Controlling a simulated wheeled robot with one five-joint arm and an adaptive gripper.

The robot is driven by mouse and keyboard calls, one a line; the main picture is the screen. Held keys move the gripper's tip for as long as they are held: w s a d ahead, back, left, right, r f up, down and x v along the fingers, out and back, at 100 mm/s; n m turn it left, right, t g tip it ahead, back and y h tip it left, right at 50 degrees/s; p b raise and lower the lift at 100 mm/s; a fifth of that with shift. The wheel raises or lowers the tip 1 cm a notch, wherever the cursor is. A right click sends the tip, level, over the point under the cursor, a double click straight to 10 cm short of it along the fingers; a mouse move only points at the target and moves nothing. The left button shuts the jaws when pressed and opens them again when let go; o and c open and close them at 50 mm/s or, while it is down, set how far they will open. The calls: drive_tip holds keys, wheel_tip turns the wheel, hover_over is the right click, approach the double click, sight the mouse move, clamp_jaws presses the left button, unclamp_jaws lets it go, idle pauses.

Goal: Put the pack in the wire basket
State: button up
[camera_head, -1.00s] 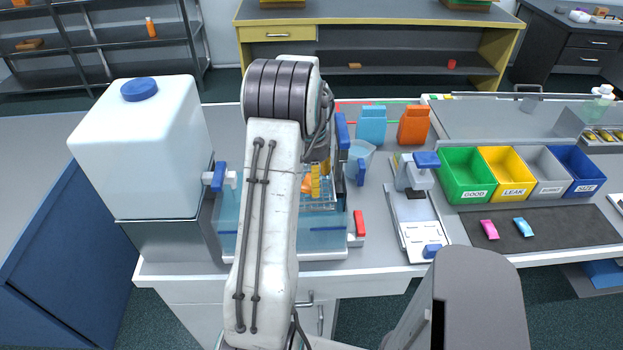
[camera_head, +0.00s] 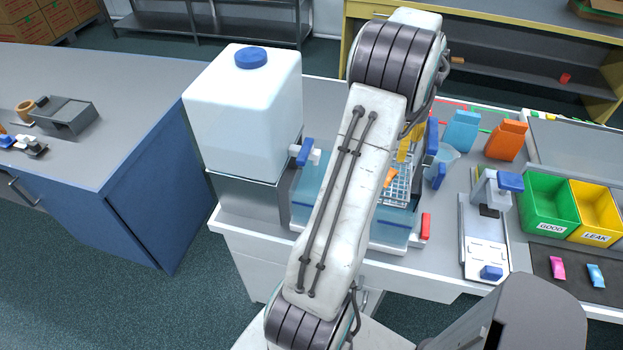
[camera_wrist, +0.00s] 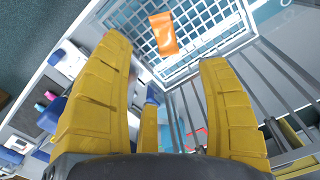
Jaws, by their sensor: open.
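The orange pack (camera_wrist: 163,33) lies on the mesh of the wire basket (camera_wrist: 196,61) in the wrist view. In the head view, a bit of the pack (camera_head: 390,176) shows beside my arm, with the basket (camera_head: 398,193) in the clear blue-tinted tank. My gripper (camera_wrist: 163,52) has yellow fingers spread wide with nothing between them. It is above the basket, apart from the pack. In the head view my arm hides part of the basket and most of the gripper (camera_head: 406,148).
A white water container (camera_head: 245,115) stands left of the tank. To the right are a beaker (camera_head: 443,160), blue (camera_head: 462,131) and orange (camera_head: 505,140) bottles, a white device (camera_head: 485,230), and green and yellow bins (camera_head: 548,205). Pink (camera_head: 558,267) and blue (camera_head: 596,275) packs lie on a dark mat.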

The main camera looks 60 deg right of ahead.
drive_tip(key=shift+r, duration=0.1)
drive_tip(key=w+a+r+n+t+h, duration=0.1)
drive_tip(key=w+a+r+n, duration=0.35)
drive_tip(key=w+a, duration=0.5)
drive_tip(key=w+a+r+n+h, duration=0.1)
drive_tip(key=w+a+r+n, duration=0.3)
drive_tip(key=w+a, duration=0.5)
drive_tip(key=a+r+n+t, duration=0.2)
drive_tip(key=a+r+n, duration=0.15)
drive_tip(key=a, duration=1.15)
drive_tip(key=s+a+f+n+t+y, duration=0.2)
drive_tip(key=s+a+n, duration=0.4)
drive_tip(key=a, duration=0.5)
drive_tip(key=shift+s+a+f+n, duration=0.35)
drive_tip(key=shift+a+n, duration=0.05)
